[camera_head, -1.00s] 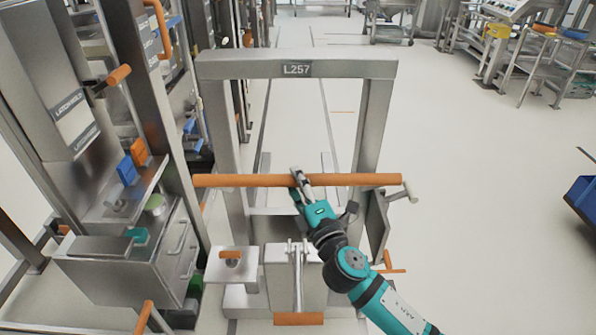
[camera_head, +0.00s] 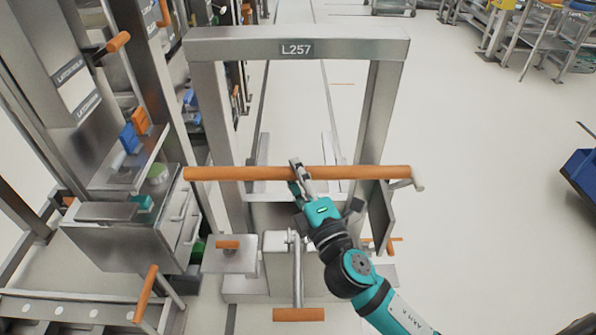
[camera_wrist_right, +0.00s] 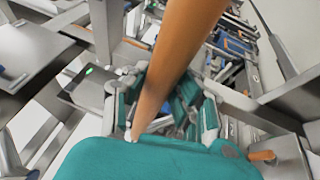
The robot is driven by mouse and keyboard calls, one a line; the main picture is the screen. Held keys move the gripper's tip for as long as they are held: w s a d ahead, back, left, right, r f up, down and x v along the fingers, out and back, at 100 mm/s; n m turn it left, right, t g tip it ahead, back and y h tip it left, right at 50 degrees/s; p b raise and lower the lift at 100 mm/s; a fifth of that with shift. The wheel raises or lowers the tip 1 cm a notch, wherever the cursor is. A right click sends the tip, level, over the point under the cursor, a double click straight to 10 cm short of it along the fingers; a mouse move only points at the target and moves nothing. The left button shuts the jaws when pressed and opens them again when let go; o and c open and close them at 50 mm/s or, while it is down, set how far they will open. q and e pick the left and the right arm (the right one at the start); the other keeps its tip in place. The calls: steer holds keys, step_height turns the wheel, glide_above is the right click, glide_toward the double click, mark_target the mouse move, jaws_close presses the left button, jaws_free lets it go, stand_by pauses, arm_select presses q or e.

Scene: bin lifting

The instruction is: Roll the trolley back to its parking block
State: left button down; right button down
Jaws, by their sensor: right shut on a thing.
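The trolley (camera_head: 296,48) is a grey metal frame marked L257, upright straight ahead in the head view. Its orange push bar (camera_head: 240,173) runs across the frame, and it also shows in the right wrist view (camera_wrist_right: 180,45). My right gripper (camera_head: 297,170) is shut around the bar near its middle; in the wrist view its fingers (camera_wrist_right: 155,105) lie on both sides of the bar. My left gripper is not in view. I cannot make out the parking block for certain.
A grey cabinet station (camera_head: 130,235) with drawers stands close on the left. An orange-ended lever (camera_head: 298,314) is low at the front of the trolley. A blue bin (camera_head: 582,175) is at the right edge. The floor (camera_head: 480,200) on the right is clear.

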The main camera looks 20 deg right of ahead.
steer(key=c, duration=1)
jaws_free()
steer(key=shift+v, duration=6)
